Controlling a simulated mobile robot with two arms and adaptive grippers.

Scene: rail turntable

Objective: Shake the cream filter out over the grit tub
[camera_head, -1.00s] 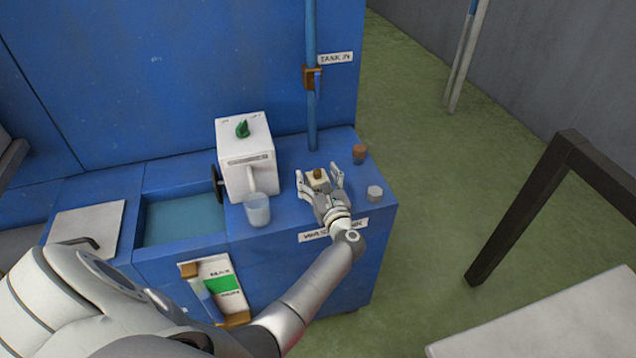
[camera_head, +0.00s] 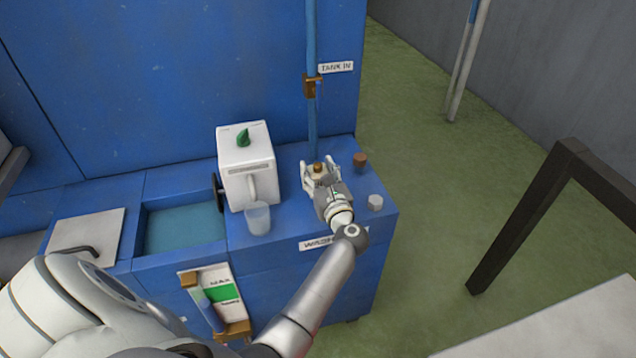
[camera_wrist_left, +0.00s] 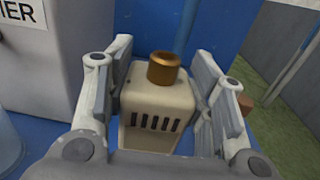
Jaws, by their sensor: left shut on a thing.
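The cream filter (camera_wrist_left: 155,105) is a boxy cream block with dark slots on its front and a brass cap on top. It stands between the two fingers of my left gripper (camera_wrist_left: 158,100) in the left wrist view. In the head view my left gripper (camera_head: 320,178) is shut on the filter, over the blue bench top near the pipe. The filter's brass cap (camera_head: 318,168) shows between the fingers there; its lower part is hidden. I cannot pick out the grit tub for certain. My right gripper is not in view.
A white machine (camera_head: 246,165) with a green knob stands left of the gripper, a translucent cup (camera_head: 257,217) before it. A brown piece (camera_head: 360,160) and a pale grey piece (camera_head: 375,202) lie to the right. A blue pipe (camera_head: 312,120) rises behind. An open water basin (camera_head: 183,228) is at left.

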